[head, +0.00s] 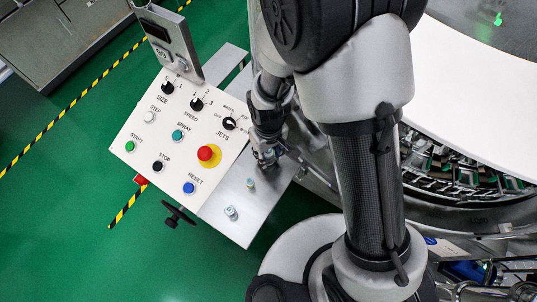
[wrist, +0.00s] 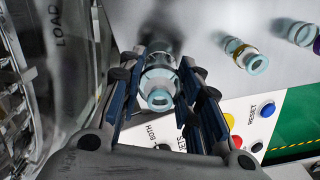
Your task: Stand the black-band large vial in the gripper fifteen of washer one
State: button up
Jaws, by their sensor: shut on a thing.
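My gripper (wrist: 162,68) is shut on a clear glass vial (wrist: 159,88) in the wrist view. The vial sits between the two blue-padded fingers with its open mouth facing the camera; the fingers hide its sides, so I cannot make out its band colour. In the head view my gripper (head: 268,156) is low over the steel shelf beside the control panel. I cannot tell whether the vial touches the shelf. Washer one's ring of metal grippers (head: 470,180) is at the right in the head view, partly behind my arm. Which one is fifteen cannot be read.
The steel shelf (head: 222,192) bears two other vials: a gold-banded vial (wrist: 243,56) and a purple-banded vial (wrist: 303,32). The white control panel (head: 180,130) with knobs and buttons adjoins it.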

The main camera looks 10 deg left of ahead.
jog(key=shift+f, duration=0.65)
jog(key=shift+f, duration=0.15)
jog(key=o, duration=0.9)
notch_tip(320, 180, up, 12)
jog(key=p, duration=0.4)
jog(key=shift+r, duration=0.2)
jog(key=shift+o, duration=0.6)
